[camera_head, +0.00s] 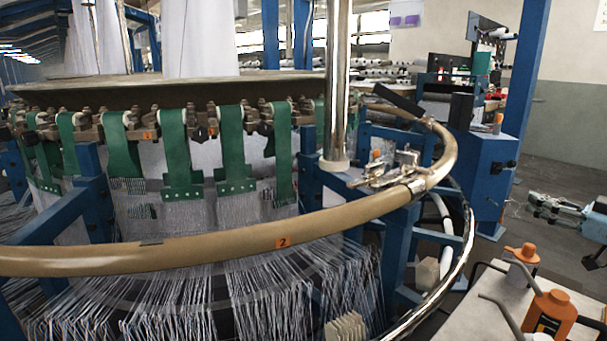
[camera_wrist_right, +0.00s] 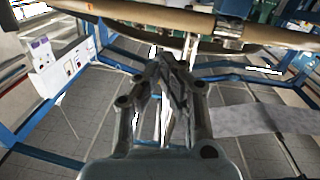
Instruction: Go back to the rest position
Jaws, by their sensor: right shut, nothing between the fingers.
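My right gripper (camera_head: 535,203) shows at the right edge of the head view, out to the right of the loom and apart from it. In the right wrist view its fingers (camera_wrist_right: 175,65) are closed together with nothing held. The circular loom (camera_head: 240,236) fills the left and middle of the head view, with its tan ring rail and green straps. The rail (camera_wrist_right: 160,14) also crosses the top of the right wrist view. My left gripper is not in view.
A pale table (camera_head: 480,292) stands at the lower right with orange-capped bottles (camera_head: 550,315) on it, below my right gripper. A blue cabinet (camera_head: 490,175) and post stand behind. Grey floor (camera_head: 550,145) is open at the right.

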